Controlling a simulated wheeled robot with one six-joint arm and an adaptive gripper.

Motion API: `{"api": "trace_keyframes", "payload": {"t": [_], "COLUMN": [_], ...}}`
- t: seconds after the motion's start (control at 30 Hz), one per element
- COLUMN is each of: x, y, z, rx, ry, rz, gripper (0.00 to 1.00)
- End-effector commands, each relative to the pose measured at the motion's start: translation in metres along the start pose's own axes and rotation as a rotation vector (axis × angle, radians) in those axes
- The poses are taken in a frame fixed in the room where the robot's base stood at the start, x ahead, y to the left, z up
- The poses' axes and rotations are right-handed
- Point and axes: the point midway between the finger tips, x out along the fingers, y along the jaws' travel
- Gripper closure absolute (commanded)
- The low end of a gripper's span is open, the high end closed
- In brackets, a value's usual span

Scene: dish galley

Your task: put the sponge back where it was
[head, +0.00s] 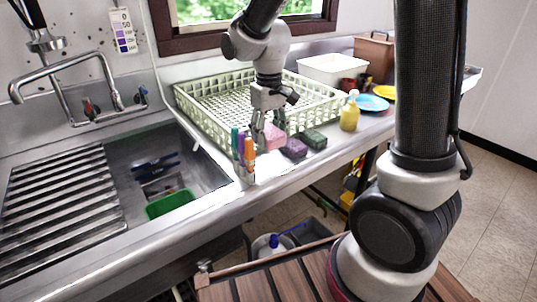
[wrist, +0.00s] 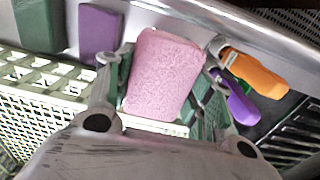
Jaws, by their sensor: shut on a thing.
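My gripper (head: 265,128) is shut on a pink sponge (wrist: 163,72), with one finger on each side of it. In the head view the pink sponge (head: 275,137) shows just right of the fingers, low over the counter in front of the dish rack. I cannot tell whether it touches the counter. A purple sponge (head: 294,149) and a dark green sponge (head: 314,138) lie on the counter to its right. The wrist view also shows the purple sponge (wrist: 100,32) and the green sponge (wrist: 38,24).
Upright orange, purple and teal items (head: 248,158) stand close left of my gripper. The pale green dish rack (head: 205,118) is behind it. A yellow bottle (head: 349,112) stands farther right. The sink (head: 205,178) lies left. The counter's front strip (head: 285,175) is clear.

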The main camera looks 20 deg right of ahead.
Motion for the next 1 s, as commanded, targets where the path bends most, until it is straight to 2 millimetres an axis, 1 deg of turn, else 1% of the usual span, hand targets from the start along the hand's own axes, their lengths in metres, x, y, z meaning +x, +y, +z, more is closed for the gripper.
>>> {"api": "trace_keyframes", "payload": {"t": [0.03, 0.1, 0.27, 0.4, 0.5, 0.6, 0.8, 0.93, 0.97, 1.0], "x": [0.011, 0.02, 0.033, 0.057, 0.069, 0.074, 0.074, 0.077, 0.076, 0.076], "y": [0.0, 0.0, 0.0, 0.0, 0.0, 0.0, 0.0, 0.0, 0.0, 0.0], "z": [0.001, 0.001, 0.0, 0.001, 0.0, 0.0, 0.0, 0.0, 0.0, 0.0], "rx": [0.0, 0.0, 0.0, 0.0, 0.0, 0.0, 0.0, 0.0, 0.0, 0.0], "ry": [-0.004, -0.002, -0.001, -0.003, -0.002, 0.001, 0.001, 0.001, 0.001, 0.001], "rz": [0.0, 0.0, 0.0, 0.0, 0.0, 0.0, 0.0, 0.0, 0.0, 0.0], "gripper": [0.67, 0.67, 0.67, 0.67, 0.67, 0.67, 0.67, 0.67, 0.42, 0.35]}}
